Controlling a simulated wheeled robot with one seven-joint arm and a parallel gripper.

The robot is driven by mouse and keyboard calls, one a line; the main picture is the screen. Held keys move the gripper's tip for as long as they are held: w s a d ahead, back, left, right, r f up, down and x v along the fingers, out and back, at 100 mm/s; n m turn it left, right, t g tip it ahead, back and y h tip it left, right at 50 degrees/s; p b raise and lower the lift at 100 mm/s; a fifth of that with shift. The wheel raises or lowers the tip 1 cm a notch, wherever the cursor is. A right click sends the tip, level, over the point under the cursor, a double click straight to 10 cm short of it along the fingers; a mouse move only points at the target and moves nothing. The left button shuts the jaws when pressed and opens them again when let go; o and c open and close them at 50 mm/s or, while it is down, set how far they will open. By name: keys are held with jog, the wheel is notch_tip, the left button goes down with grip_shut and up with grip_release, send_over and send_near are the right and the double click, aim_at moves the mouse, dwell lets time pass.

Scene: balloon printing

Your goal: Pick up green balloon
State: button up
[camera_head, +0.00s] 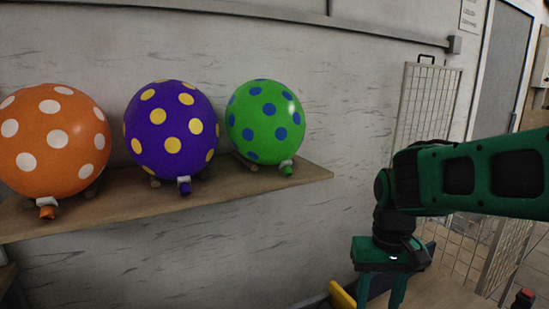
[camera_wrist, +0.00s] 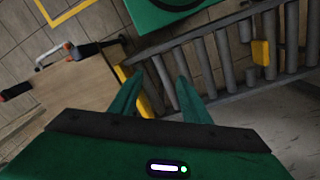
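The green balloon (camera_head: 266,120) with blue dots sits at the right end of a wall shelf, its knot (camera_head: 287,169) at the front over the shelf. My gripper (camera_head: 380,302) hangs to the right of the shelf and lower than the balloon, well apart from it. In the head view its fingers point down and run out of the frame. In the wrist view my gripper (camera_wrist: 158,82) has its two fingers apart with nothing between them. The green balloon does not show in the wrist view.
A purple balloon (camera_head: 171,124) with yellow dots and an orange balloon (camera_head: 52,141) with white dots stand left on the wooden shelf (camera_head: 125,199). A wire mesh panel (camera_head: 425,105) is behind my arm. The wrist view shows a grey roller conveyor (camera_wrist: 225,62) and a wooden surface (camera_wrist: 80,90).

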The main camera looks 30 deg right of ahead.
jog(key=w+d+r+n+t, duration=0.2)
jog(key=w+r+n+t, duration=0.1)
jog(key=w+r, duration=1.2)
jog(key=n+t, duration=0.2)
jog(key=n, duration=0.1)
send_near(290, 170)
jog(key=x, duration=0.8)
jog(key=shift+w+a+f, duration=0.1)
jog(key=shift+w+f, duration=0.1)
jog(key=shift+f, duration=0.15)
jog(key=shift+c, duration=0.3)
jog(key=c, duration=0.8)
